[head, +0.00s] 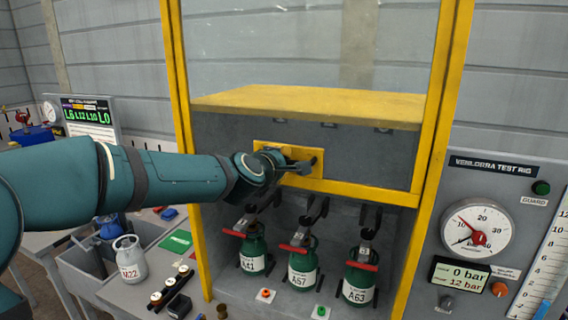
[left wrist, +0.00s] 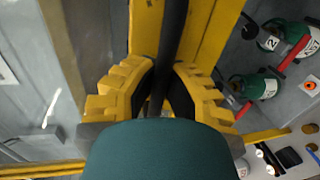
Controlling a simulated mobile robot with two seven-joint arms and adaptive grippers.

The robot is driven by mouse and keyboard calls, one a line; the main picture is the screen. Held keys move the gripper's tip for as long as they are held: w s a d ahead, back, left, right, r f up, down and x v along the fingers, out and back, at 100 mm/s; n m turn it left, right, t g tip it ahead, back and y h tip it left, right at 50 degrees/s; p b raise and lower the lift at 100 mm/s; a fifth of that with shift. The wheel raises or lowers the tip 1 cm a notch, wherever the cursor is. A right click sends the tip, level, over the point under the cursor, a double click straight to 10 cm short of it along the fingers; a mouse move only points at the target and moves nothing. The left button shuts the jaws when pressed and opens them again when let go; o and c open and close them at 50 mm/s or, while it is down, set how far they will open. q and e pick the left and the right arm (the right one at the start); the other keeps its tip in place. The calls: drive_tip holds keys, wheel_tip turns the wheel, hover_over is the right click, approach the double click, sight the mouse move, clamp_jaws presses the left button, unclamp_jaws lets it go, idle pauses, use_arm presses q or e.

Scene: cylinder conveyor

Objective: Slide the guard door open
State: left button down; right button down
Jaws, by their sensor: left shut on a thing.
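The guard door is a clear panel in a yellow frame; its lower yellow rail (head: 370,192) crosses the rig above the green cylinders. A dark bar handle (head: 312,162) sits on a yellow plate on this rail. My left gripper (head: 296,166) reaches in from the left and is shut on the handle. In the left wrist view the dark handle bar (left wrist: 173,40) runs between the yellow ridged fingers of my left gripper (left wrist: 160,90). My right gripper is not in view.
Three green cylinders, A41 (head: 252,252), A57 (head: 302,266) and A63 (head: 358,280), stand under clamps in the bay below the rail. The gauge panel (head: 500,205) is at right. A white cylinder (head: 130,265) stands at left, below my arm.

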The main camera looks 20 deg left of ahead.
use_arm(q)
drive_tip(key=c, duration=1)
unclamp_jaws()
drive_tip(key=shift+s, duration=0.15)
drive_tip(key=v, duration=1.2)
drive_tip(key=w+d+f+m+g+h+b, duration=0.1)
drive_tip(key=d+f+m+g+b, duration=0.25)
drive_tip(key=f, duration=1.35)
drive_tip(key=w+d+f+m+g+h+b, duration=0.1)
drive_tip(key=d+f+m+g+b, duration=0.2)
drive_tip(key=f, duration=1.5)
drive_tip(key=s+d+f+m+g+b, duration=0.1)
drive_tip(key=s+d+f+m+g, duration=0.1)
drive_tip(key=s+f, duration=0.4)
drive_tip(key=s+d+f+m+g+h+b, duration=0.1)
drive_tip(key=s+f+m, duration=0.3)
drive_tip(key=f, duration=0.8)
drive_tip(key=s+d+f+m+g+b, duration=0.1)
drive_tip(key=s+d+f+m+g, duration=0.2)
drive_tip(key=s+f, duration=0.5)
wheel_tip(320, 180, down, 2)
drive_tip(key=shift+d+f+g, duration=0.1)
drive_tip(key=shift+d+g, duration=0.25)
drive_tip(key=shift+g, duration=0.2)
